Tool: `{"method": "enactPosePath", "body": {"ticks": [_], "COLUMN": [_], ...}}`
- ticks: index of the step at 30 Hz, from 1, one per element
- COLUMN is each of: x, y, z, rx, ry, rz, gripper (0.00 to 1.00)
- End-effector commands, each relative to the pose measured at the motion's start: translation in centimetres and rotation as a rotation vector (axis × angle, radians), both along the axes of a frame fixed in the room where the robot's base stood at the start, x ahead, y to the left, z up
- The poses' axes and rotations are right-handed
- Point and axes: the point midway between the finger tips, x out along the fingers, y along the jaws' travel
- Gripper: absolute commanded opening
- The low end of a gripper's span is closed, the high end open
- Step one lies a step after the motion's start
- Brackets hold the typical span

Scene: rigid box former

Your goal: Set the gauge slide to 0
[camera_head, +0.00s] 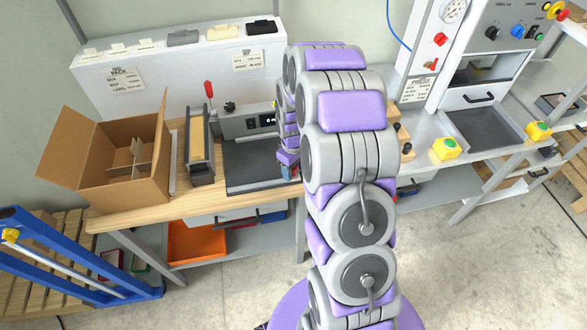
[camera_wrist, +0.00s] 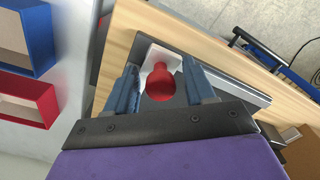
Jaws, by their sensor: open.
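In the wrist view a round red knob (camera_wrist: 160,84) sits on a pale block (camera_wrist: 157,54) at the edge of a dark plate; it looks like the gauge slide's handle. My gripper (camera_wrist: 160,66) is open, with one blue finger on each side of the knob. Small gaps seem to show between fingers and knob; contact is not certain. In the head view my gripper (camera_head: 288,168) is low at the right front of the box former's dark plate (camera_head: 248,171), and my arm hides the former's right side. No gauge scale or zero mark is readable.
An open cardboard box (camera_head: 118,170) and an upright unit with a red-tipped lever (camera_head: 209,90) stand left of the former. The wooden bench edge (camera_head: 205,208) lies in front. Red (camera_wrist: 28,106) and blue (camera_wrist: 38,62) bins show at left in the wrist view.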

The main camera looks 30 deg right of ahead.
Motion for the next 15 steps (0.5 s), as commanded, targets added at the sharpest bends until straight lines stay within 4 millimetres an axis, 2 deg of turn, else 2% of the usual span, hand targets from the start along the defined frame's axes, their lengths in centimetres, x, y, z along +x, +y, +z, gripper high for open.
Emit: {"method": "enactPosePath", "body": {"ticks": [9,15], "x": [0.03,0.03], "y": [-0.01,-0.01], "z": [-0.16,-0.15], "rx": [0.0,0.0], "ry": [-0.001,-0.001], "rz": [0.0,0.0], "gripper": [0.53,0.34]}}
